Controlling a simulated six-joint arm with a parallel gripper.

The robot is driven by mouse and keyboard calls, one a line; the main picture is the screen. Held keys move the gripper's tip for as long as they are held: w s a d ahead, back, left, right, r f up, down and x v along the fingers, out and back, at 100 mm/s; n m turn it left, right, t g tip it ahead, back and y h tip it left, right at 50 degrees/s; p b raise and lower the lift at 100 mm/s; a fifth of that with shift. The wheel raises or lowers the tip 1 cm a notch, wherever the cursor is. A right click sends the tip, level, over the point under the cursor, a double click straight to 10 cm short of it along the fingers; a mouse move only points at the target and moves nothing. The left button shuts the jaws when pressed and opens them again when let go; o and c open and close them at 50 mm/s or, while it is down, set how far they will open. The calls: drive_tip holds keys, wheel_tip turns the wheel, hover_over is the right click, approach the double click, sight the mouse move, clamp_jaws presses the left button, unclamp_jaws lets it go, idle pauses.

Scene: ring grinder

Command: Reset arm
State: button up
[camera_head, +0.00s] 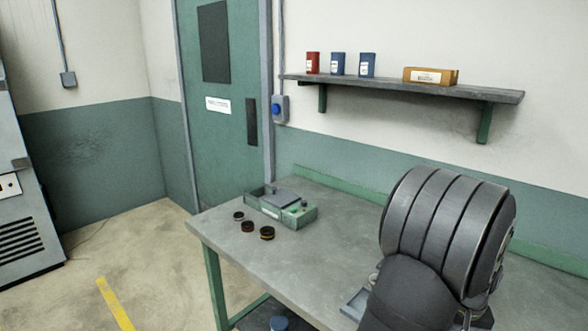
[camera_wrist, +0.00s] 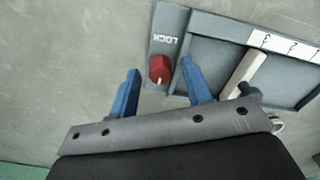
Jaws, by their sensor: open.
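My gripper (camera_wrist: 160,67) shows in the wrist view with its two blue fingers apart. A red knob (camera_wrist: 159,68) lies between the fingertips in the picture, beside the upside-down word LOCK on a grey panel (camera_wrist: 167,20). I see no finger clearly touching the knob. To the right is a grey recessed tray (camera_wrist: 207,58) with a pale bar (camera_wrist: 245,68) and a white number strip (camera_wrist: 285,45). In the camera_head view my dark ridged arm covers the right side, and my gripper is hidden there. A grey fixture edge (camera_head: 352,303) shows beside the arm.
Several items stand on the grey table (camera_head: 225,255): a green box (camera_head: 308,213) with a grey top and three dark rings (camera_head: 247,227) before it. A wall shelf (camera_head: 400,88) holds small boxes. The table's left front is clear.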

drive_tip(key=m, duration=0.6)
drive_tip(key=shift+r, duration=1.15)
